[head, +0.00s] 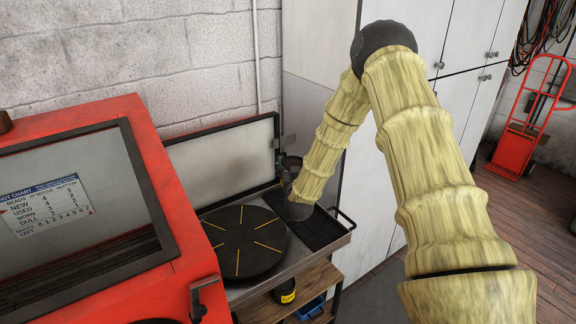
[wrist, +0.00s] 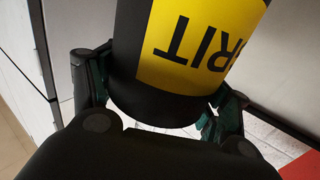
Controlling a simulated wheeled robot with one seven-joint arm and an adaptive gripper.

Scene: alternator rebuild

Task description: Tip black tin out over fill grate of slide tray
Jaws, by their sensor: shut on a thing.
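In the wrist view my gripper (wrist: 162,100) is shut around a black tin (wrist: 130,60) with a yellow label marked "RIT" in inverted black letters. A finger presses each side of the tin, and its far end runs out of the picture. In the head view my forearm hides most of the gripper. A small dark shape behind the wrist, above the tray's back edge, may be the tin. The slide tray (head: 338,239) has a dark fill grate (head: 322,230) at its right end, partly behind my wrist. I cannot tell the tin's tilt or whether anything leaves it.
A black round plate (head: 243,243) with yellow lines lies left of the grate. The red cabinet (head: 190,215) with a window stands at the left. A yellow-labelled pot (head: 285,293) and blue bin (head: 310,308) sit on the shelf below. White cupboards (head: 308,60) rise behind.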

